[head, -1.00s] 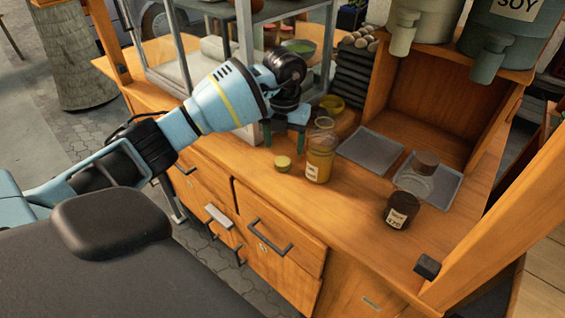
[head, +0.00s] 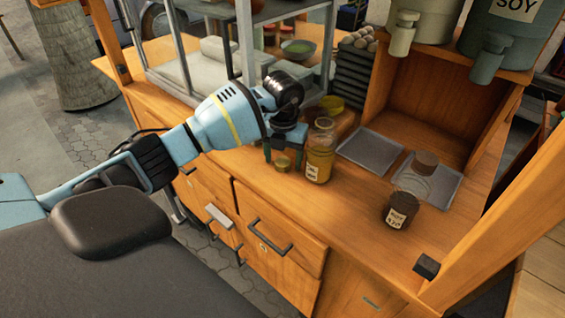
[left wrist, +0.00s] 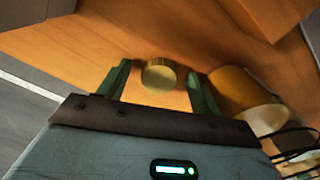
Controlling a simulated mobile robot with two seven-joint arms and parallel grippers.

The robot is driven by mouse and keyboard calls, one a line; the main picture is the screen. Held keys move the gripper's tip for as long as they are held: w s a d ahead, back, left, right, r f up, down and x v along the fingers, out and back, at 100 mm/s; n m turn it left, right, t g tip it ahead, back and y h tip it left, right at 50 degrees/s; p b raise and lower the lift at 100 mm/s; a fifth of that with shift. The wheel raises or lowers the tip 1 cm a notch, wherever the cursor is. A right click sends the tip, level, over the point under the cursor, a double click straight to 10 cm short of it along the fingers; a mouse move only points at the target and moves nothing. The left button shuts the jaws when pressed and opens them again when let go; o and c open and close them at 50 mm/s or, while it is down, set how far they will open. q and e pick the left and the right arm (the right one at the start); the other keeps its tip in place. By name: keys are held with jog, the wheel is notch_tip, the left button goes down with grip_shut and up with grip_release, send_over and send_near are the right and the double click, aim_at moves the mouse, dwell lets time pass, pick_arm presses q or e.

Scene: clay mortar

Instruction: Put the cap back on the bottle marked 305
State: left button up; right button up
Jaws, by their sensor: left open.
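A small round yellow-gold cap (head: 283,165) lies on the wooden counter, just left of a glass bottle (head: 319,166) with yellow contents. This bottle stands upright with an open top; its white label is too small to read. My left gripper (head: 283,160) is open just over the cap, its green fingers pointing down. In the left wrist view, the cap (left wrist: 159,75) shows ahead, between the open fingers (left wrist: 160,85), with a gap on each side. The yellow bottle (left wrist: 240,92) stands close beside the right finger there. My right gripper is not in view.
A dark bottle (head: 397,215) with a white label stands to the right. A brown round piece (head: 427,157) shows near the right grey tray (head: 449,185). Another grey tray (head: 370,151) lies left of it.

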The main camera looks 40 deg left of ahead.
aim_at(283, 160)
pick_arm(q)
jog(key=shift+c, duration=0.4)
jog(key=c, duration=0.9)
jog(key=shift+c, duration=0.2)
notch_tip(283, 160, up, 10)
